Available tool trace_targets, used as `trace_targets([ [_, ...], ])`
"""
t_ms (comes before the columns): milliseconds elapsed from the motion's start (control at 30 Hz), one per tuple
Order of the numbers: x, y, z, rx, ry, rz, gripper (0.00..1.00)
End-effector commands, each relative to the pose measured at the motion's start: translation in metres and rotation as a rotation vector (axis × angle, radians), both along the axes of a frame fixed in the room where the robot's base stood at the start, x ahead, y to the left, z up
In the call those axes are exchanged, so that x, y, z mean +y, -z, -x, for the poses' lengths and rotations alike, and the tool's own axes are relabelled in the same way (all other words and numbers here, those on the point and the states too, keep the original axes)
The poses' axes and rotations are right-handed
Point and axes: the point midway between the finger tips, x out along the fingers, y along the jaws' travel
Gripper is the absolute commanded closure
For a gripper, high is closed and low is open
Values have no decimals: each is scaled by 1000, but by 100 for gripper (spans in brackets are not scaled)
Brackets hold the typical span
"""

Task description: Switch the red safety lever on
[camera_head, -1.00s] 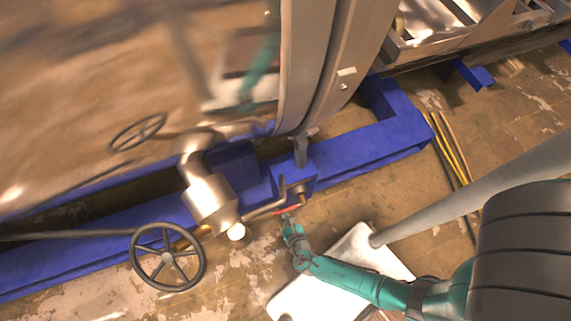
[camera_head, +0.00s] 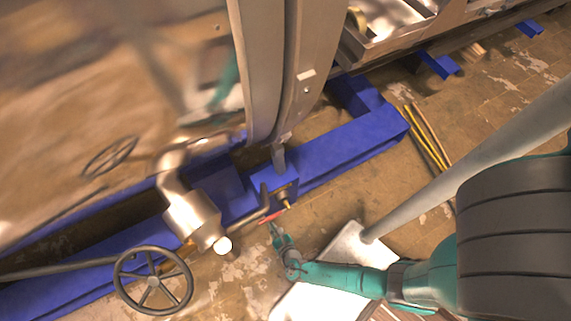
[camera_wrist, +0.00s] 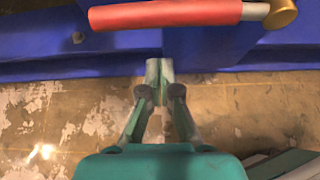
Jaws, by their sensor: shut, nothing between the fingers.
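The red safety lever (camera_wrist: 165,13) lies across the top of the wrist view as a red grip on a metal rod with a brass end. In the head view the lever (camera_head: 270,216) is a small red bar in front of the blue frame. My gripper (camera_wrist: 159,66) is shut and empty. In the wrist view its fingertips are below the red grip, with a gap of blue between them. In the head view my gripper (camera_head: 274,230) is just in front of the lever; whether it touches is too small to tell there.
The blue frame (camera_head: 350,146) runs behind the lever. A metal valve (camera_head: 192,215) and a handwheel (camera_head: 153,280) stand to the left. A bent grey handle (camera_head: 262,205) is close to the lever. Yellow rods (camera_head: 424,138) lie on the floor at right.

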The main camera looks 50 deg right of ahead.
Motion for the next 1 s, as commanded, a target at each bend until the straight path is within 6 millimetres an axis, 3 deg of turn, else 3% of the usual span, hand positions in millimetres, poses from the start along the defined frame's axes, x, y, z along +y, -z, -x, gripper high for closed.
trace_targets([
  [1000, 21, -39, 64, 3, -6, 0, 100],
])
